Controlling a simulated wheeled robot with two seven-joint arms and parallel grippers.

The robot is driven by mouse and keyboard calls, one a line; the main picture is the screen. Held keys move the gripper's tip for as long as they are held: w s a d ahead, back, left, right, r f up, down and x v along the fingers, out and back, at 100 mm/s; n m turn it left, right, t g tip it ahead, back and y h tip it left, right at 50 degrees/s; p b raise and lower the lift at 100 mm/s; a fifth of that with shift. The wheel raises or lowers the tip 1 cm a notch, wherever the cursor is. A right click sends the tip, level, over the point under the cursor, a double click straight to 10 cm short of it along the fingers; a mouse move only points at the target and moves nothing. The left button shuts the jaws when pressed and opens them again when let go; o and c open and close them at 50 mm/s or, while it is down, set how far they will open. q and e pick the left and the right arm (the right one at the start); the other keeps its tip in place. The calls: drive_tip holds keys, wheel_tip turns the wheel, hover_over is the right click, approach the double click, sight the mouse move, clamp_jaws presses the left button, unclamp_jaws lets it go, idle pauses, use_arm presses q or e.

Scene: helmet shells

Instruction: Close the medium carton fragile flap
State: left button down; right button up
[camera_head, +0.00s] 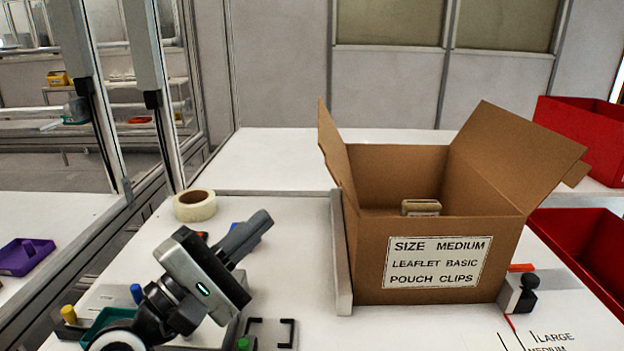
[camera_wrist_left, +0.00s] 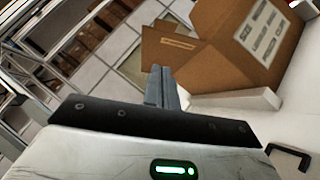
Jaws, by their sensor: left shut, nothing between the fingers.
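The open brown carton (camera_head: 365,262) marked "SIZE MEDIUM" stands on the white table. Its left flap (camera_head: 337,155) stands up, leaning slightly outward. Its right flap (camera_head: 515,155) slants up and outward. In the left wrist view the carton (camera_wrist_left: 225,70) is at upper right, and a flap (camera_wrist_left: 160,55) bears a small label too small to read. No "fragile" wording is legible. My left gripper (camera_head: 262,217) is shut and empty, left of the carton and apart from it; its fingers (camera_wrist_left: 160,85) also show in the left wrist view. My right gripper is out of view.
A low white rail (camera_head: 341,260) runs along the carton's left side. A black-knobbed stop (camera_head: 521,290) is at its front right corner. A tape roll (camera_head: 195,205) lies at the back left. Red bins (camera_head: 585,135) stand at right. A pale item (camera_head: 421,207) sits inside the carton.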

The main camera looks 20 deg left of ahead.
use_arm(q)
drive_tip(key=w+d+r+p, duration=0.3)
drive_tip(key=w+d+r, duration=0.1)
drive_tip(key=w+d, duration=0.2)
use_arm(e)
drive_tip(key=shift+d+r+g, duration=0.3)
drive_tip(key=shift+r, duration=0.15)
use_arm(q)
drive_tip(key=shift+f, duration=0.1)
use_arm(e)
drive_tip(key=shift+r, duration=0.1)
